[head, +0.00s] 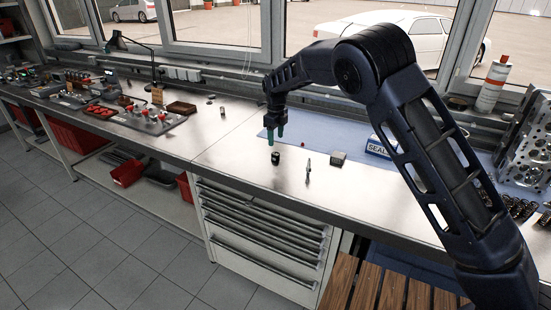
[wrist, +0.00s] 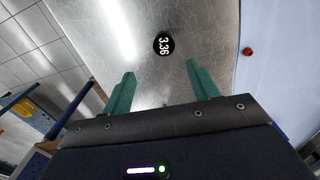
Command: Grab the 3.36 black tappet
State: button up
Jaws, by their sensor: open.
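The black tappet (wrist: 163,44) stands on the metal bench top, and its round top reads 3.36 in the wrist view. In the head view a small dark cylinder (head: 275,158), which looks like the same tappet, stands just below my gripper (head: 276,133). My gripper has green fingers, which also show in the wrist view (wrist: 158,85). The fingers are apart with nothing between them. In the wrist view the tappet lies beyond the fingertips, roughly centred between them and not touched.
A thin upright pin (head: 308,170) and a dark grey block (head: 338,158) stand right of the tappet. A box marked SEAL (head: 378,149) lies farther right. The bench is clear left of the tappet.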

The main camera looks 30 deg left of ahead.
aim_at(276, 154)
notch_tip(276, 154, down, 3)
jog(key=shift+f, duration=0.1)
jog(key=shift+w+a+f, duration=0.1)
jog(key=shift+w+f, duration=0.05)
jog(key=shift+f, duration=0.7)
jog(key=shift+w+a+f, duration=0.1)
jog(key=shift+w+f, duration=0.05)
jog(key=shift+f, duration=0.7)
jog(key=shift+w+a+f, duration=0.1)
jog(key=shift+w+f, duration=0.05)
jog(key=shift+f, duration=0.7)
jog(key=c, duration=1.1)
